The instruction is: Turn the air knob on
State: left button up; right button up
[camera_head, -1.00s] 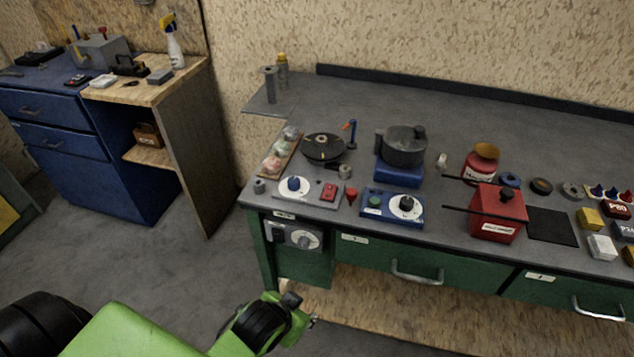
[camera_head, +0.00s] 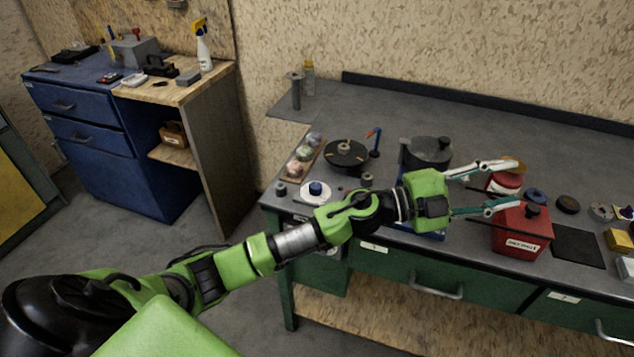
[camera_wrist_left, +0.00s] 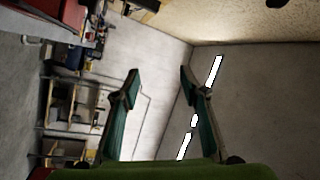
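I cannot tell by label which knob is the air knob. A blue knob on a white dial (camera_head: 316,188) shows at the bench's front left, left of my forearm. The blue control box with a black knob and the knob panel under the bench edge are mostly hidden behind my left arm. My right gripper is not in view.
Green drawers (camera_head: 405,270) are below. A blue cabinet (camera_head: 110,165) stands at left.

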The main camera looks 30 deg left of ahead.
pick_arm(q)
notch_tip(320, 180, down, 3)
jog(key=m+g, duration=0.6)
jog(key=n+g+y, duration=0.3)
jog(key=g+y, duration=0.3)
jog(key=y, duration=1.1)
send_over(316, 185)
jog(key=f, duration=0.2)
notch_tip(316, 185, down, 13)
jog(key=shift+a+f+p, duration=0.1)
jog(key=shift+p, duration=1.05)
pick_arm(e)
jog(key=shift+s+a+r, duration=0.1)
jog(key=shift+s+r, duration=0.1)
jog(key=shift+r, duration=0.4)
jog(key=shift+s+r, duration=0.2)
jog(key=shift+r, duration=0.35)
pick_arm(q)
jog(key=c, duration=1.1)
